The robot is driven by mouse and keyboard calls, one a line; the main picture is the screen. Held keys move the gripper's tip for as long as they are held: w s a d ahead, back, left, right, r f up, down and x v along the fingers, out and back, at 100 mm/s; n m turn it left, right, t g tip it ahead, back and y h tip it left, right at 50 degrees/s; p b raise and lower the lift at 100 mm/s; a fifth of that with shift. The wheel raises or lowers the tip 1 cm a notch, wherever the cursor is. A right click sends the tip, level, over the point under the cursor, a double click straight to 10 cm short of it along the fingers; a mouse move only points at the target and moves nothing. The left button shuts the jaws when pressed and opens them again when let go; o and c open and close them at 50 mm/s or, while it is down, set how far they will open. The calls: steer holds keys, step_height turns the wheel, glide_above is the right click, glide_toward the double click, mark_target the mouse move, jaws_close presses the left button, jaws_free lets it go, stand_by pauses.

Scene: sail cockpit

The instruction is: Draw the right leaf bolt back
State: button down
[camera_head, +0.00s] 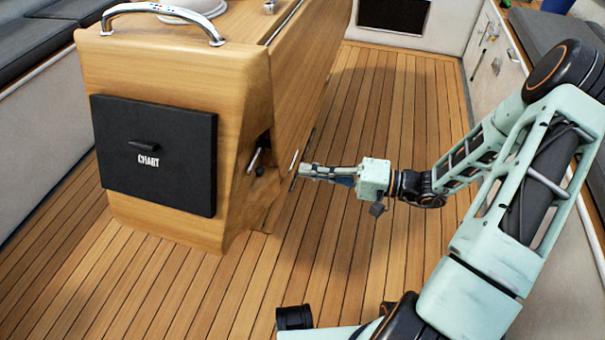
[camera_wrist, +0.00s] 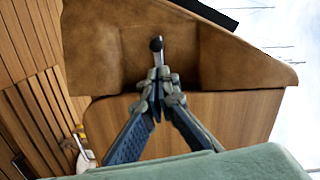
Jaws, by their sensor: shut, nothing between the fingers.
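A small bolt (camera_head: 254,160) with a pale metal rod and dark knob sits in a recess at the right corner of the wooden table pedestal. In the wrist view its round dark knob (camera_wrist: 156,44) and metal rod stand just beyond my fingertips, against brown wood. My gripper (camera_head: 302,171) points left at the pedestal, a little right of the bolt in the head view. Its fingers (camera_wrist: 160,78) are shut and empty. They overlap the rod's near end in the wrist view, so I cannot tell whether they touch it.
The wooden right leaf (camera_head: 301,75) hangs along the pedestal's side, close to my gripper. A black chart box (camera_head: 155,188) is on the pedestal's front, with a chrome rail (camera_head: 165,12) above. Clear teak floor (camera_head: 370,110) lies right of the pedestal, with cushioned benches at the sides.

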steer(key=shift+v, duration=0.75)
